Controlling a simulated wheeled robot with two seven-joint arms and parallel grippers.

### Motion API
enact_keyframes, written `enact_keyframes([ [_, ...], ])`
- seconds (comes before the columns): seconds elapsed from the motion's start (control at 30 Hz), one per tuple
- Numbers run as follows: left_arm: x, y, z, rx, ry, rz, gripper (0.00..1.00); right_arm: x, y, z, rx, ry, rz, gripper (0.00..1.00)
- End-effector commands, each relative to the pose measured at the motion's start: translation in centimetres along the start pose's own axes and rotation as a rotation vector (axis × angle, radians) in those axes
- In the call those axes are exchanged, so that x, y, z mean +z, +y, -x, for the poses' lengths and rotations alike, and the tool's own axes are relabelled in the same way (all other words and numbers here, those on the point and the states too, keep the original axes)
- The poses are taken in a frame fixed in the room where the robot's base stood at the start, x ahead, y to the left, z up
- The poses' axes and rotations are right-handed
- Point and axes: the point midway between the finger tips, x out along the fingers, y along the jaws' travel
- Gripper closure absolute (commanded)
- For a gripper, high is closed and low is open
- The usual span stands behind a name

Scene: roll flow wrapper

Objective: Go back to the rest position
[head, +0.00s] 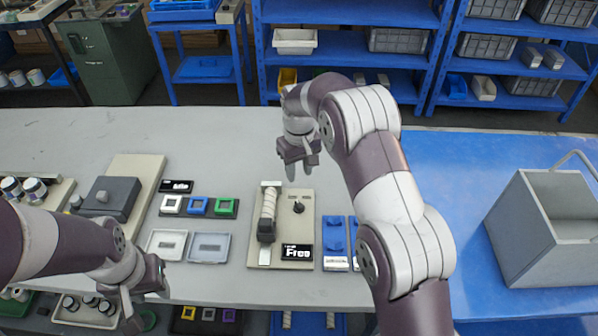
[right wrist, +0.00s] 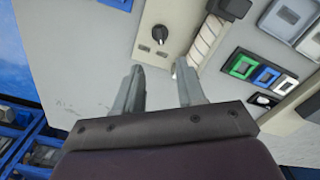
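My right gripper (head: 299,170) hangs above the grey table behind the beige panel. Its two fingers are apart with nothing between them, as the right wrist view (right wrist: 158,85) also shows. My left gripper (head: 147,300) is at the lower left, by the table's front edge; its fingers look spread with nothing visible between them. The knob (right wrist: 160,32) and roll (right wrist: 205,40) show in the right wrist view, apart from the fingers.
White, blue and green square frames (head: 198,206) and two shallow trays (head: 208,248) lie left of the panel. Blue parts (head: 336,240) lie right of it. A grey bin (head: 540,245) stands on the blue table. Bare grey table (head: 215,130) lies behind.

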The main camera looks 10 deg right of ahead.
Motion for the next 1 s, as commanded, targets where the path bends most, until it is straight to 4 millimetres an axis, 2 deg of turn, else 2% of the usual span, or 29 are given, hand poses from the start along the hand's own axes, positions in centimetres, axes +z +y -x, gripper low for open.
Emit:
enact_keyframes([
  [0.3,0.0,0.0,0.0,0.000,0.000,0.000,0.61,-0.5,0.1,-0.1,0.004,0.022,-0.017,0.61],
  [0.37,0.0,0.0,0.0,0.000,0.000,0.000,0.61,0.4,-0.1,-1.5,0.003,0.019,-0.042,0.61],
  [0.4,0.0,0.0,0.0,0.000,0.000,0.000,0.61,1.7,-0.3,-2.3,0.001,0.009,-0.059,0.61],
  [0.47,0.0,0.0,0.0,0.000,0.000,0.000,0.61,4.3,-0.8,-2.5,-0.001,0.004,-0.091,0.61],
  [0.57,0.0,0.0,0.0,0.000,0.000,0.000,0.61,10.2,-1.7,-1.3,0.000,0.014,-0.148,0.61],
  [0.7,0.0,0.0,0.0,0.000,0.000,0.000,0.61,19.4,-3.2,1.1,0.002,0.040,-0.211,0.61],
  [0.8,0.0,0.0,0.0,0.000,0.000,0.000,0.61,24.6,-4.0,2.4,0.004,0.059,-0.231,0.61],
  [0.87,0.0,0.0,0.0,0.000,0.000,0.000,0.61,26.1,-4.3,3.2,0.006,0.074,-0.235,0.61],
  [1.0,0.0,0.0,0.0,0.000,0.000,0.000,0.61,25.8,-4.1,4.3,0.012,0.120,-0.238,0.61],
])
